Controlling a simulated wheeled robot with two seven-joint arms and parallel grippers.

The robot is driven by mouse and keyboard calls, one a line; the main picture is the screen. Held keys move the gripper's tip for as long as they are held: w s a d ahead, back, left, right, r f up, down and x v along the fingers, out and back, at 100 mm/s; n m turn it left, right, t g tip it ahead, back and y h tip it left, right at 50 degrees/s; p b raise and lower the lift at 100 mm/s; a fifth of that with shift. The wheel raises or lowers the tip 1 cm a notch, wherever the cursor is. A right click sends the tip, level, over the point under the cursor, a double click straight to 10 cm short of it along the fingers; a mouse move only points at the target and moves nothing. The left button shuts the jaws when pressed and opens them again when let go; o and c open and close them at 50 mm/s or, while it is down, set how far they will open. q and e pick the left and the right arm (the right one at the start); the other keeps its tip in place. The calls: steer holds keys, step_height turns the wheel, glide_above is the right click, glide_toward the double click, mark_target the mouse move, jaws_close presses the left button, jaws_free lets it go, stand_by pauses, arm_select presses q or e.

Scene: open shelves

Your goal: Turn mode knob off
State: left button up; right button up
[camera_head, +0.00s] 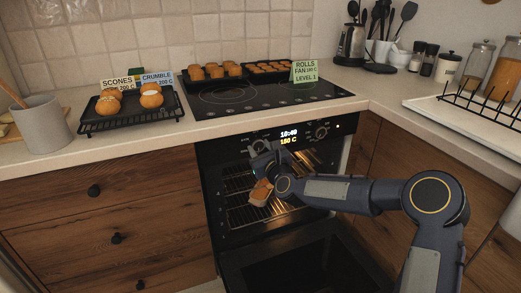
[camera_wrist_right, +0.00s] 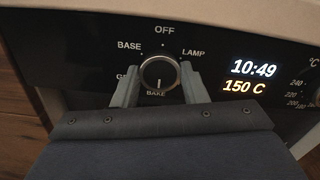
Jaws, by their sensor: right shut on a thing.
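The mode knob (camera_wrist_right: 159,72) is a round silver-rimmed dial on the black oven panel (camera_wrist_right: 90,55). OFF is printed above it, BASE and LAMP at its upper sides, and BAKE below. My right gripper (camera_wrist_right: 158,85) is shut on the knob, one finger on each side. In the head view my right gripper (camera_head: 262,150) is at the left part of the panel and hides most of the knob. My left gripper is not in view.
The oven display (camera_head: 288,136) reads 10:49 and 150 C. The oven door (camera_head: 300,262) hangs open below my right arm, with the lit racks showing. A second knob (camera_head: 321,132) is right of the display. Trays (camera_head: 130,122) of baked goods stand on the counter and hob.

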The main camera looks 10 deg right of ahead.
steer(key=shift+f+n+b, duration=0.2)
steer(key=shift+n+b, duration=1.1)
steer(key=shift+b, duration=0.05)
steer(key=n+b, duration=0.2)
steer(key=n, duration=0.1)
steer(key=shift+n+b, duration=0.3)
steer(key=shift+n, duration=0.1)
steer(key=n+b, duration=0.2)
steer(key=n, duration=0.2)
steer(key=n+b, duration=0.1)
steer(key=n, duration=0.4)
steer(key=shift+r, duration=0.1)
steer(key=n+b, duration=0.1)
steer(key=n, duration=0.3)
steer(key=shift+a+n, duration=0.1)
steer(key=shift+n, duration=0.2)
steer(key=n, duration=0.5)
steer(key=shift+b, duration=0.35)
steer(key=n, duration=0.5)
steer(key=shift+n, duration=0.4)
steer(key=n, duration=0.4)
steer(key=shift+n+b, duration=0.35)
steer(key=shift+n, duration=0.05)
